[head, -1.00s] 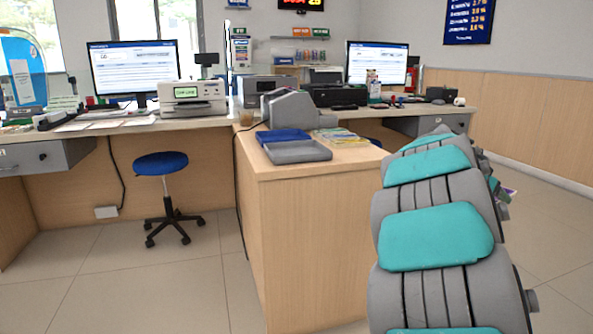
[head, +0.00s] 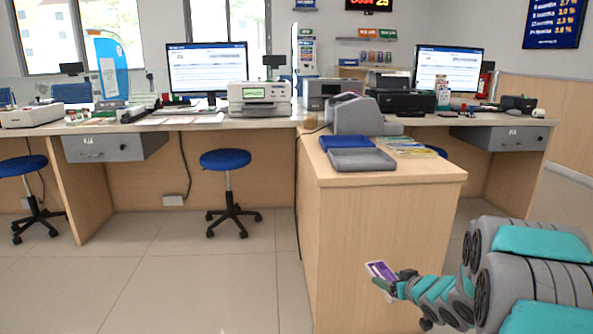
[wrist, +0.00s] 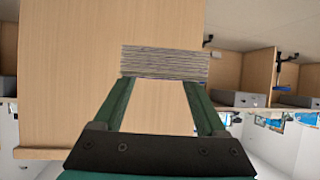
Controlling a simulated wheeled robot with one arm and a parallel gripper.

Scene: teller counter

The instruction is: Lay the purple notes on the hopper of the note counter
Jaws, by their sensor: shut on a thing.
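My gripper (head: 393,284) is shut on the purple notes (head: 381,270), low at the bottom right in the head view, in front of the wooden counter's front panel and below its top. In the wrist view the notes (wrist: 165,63) show edge-on as a thick stack across my fingertips (wrist: 162,82). A grey machine with a sloped top, which looks like the note counter (head: 357,115), stands on the counter top, above and left of my gripper. Its hopper cannot be made out clearly from here.
A blue tray (head: 344,142) and a grey tray (head: 362,160) lie on the wooden counter (head: 400,178) before the machine. Several colored notes (head: 412,147) lie to their right. A white machine (head: 260,98) stands on the back desk. A blue stool (head: 226,160) stands left. Floor there is clear.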

